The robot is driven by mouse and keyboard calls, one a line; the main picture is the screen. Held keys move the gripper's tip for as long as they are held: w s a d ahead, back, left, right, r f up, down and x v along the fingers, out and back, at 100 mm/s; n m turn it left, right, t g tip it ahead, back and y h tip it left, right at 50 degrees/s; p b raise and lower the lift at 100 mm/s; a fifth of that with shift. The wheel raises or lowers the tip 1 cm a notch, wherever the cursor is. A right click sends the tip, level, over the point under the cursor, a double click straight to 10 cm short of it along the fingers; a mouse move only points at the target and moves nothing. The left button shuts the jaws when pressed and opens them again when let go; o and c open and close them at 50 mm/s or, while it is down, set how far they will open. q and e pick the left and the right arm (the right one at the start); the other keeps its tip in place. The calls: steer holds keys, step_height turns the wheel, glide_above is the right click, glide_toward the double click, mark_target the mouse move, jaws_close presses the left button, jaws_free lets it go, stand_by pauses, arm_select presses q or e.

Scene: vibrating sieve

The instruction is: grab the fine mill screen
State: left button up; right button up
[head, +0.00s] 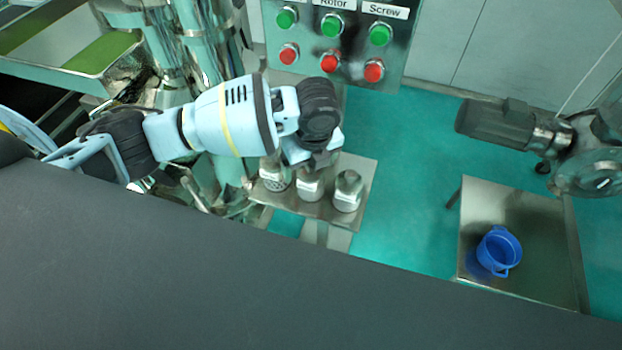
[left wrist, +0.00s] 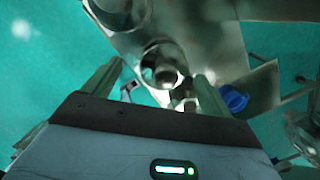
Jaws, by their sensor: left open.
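Three short metal cylinders, the mill screens, stand in a row on a small metal shelf (head: 365,172) in the head view: a left one (head: 275,180) with visible holes, a middle one (head: 310,187) and a right one (head: 348,192). I cannot tell which is the fine mill screen. My left gripper (head: 318,160) hangs above the row, over the middle one, and partly hides it. In the left wrist view its two fingers (left wrist: 155,88) are apart and empty, with shiny round metal parts (left wrist: 165,72) beyond them. My right gripper is not in view.
A control panel (head: 335,50) with green and red buttons stands behind the shelf. Shiny machine columns (head: 205,45) rise at the left. A blue cup (head: 498,251) sits on a metal table (head: 530,280) at the right. Green floor (head: 410,170) is free between shelf and table.

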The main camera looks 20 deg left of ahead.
mark_target(311, 174)
arm_select(q)
steer(key=f, duration=0.4)
steer(key=shift+w+f, duration=0.4)
steer(key=shift+c, duration=0.5)
steer(key=c, duration=1.2)
